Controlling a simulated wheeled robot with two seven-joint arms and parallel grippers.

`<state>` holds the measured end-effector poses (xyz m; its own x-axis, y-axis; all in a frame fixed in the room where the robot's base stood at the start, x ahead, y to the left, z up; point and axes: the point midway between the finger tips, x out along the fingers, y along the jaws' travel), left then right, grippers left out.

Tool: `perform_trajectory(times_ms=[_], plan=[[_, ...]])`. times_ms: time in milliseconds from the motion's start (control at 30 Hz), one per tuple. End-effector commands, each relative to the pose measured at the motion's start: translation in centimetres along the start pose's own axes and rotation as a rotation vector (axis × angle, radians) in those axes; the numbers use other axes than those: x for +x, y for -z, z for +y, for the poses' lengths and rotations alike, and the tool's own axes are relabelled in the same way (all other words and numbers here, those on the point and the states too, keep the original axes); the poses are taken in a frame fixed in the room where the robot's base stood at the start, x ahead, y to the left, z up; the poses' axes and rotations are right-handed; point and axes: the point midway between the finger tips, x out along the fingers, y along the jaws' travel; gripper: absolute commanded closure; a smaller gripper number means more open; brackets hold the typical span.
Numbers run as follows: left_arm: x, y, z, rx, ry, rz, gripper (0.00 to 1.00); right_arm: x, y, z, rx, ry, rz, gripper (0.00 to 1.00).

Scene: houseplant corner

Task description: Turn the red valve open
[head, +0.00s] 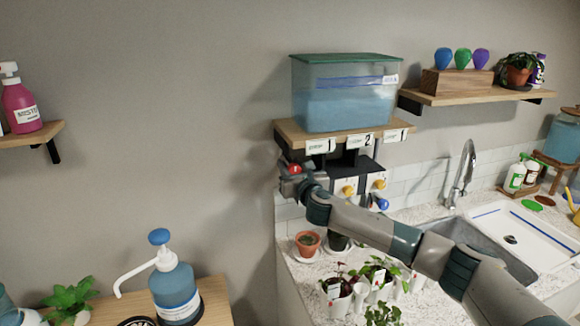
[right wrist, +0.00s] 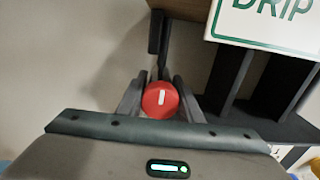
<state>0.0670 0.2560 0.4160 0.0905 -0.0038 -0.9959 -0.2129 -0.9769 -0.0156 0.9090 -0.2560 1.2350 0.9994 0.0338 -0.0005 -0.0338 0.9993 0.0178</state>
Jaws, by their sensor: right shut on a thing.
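The red valve (right wrist: 160,101) is a round red knob with a white bar mark. In the right wrist view it sits between the two fingers of my right gripper (right wrist: 160,98), which is shut on it. The white bar stands close to upright in that view. In the head view the red valve (head: 295,169) shows as a small red spot at the left end of the shelf's underside, with my right gripper (head: 290,180) at it. The gripper hides part of the valve and its fitting. My left gripper is not in view.
A clear water tank (head: 345,105) stands on a wooden shelf (head: 290,130) with numbered labels. A yellow knob (head: 348,190) and a blue knob (head: 382,204) are close to the right of my gripper. Potted plants (head: 307,243) stand on the counter below. A sink (head: 480,240) is at right.

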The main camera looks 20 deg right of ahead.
Motion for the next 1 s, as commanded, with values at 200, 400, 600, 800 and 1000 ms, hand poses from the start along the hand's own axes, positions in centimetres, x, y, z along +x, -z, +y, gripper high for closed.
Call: perform_trajectory(times_ms=[200, 400, 600, 800, 1000], plan=[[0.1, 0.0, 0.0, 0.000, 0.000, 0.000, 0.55, 0.0, 0.1, 0.0, 0.075, 0.000, 0.001, 0.90], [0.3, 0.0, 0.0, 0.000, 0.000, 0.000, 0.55, 0.0, 0.1, 0.1, 0.205, -0.002, 0.001, 0.90], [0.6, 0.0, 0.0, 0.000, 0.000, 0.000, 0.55, 0.0, 0.2, 0.0, 0.379, 0.000, 0.001, 0.90], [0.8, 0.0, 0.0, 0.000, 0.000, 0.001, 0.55, 0.0, 0.2, 0.1, 0.569, -0.001, 0.001, 0.90], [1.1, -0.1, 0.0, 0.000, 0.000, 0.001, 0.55, 0.0, 0.1, 0.1, 0.760, -0.001, 0.001, 0.90]])
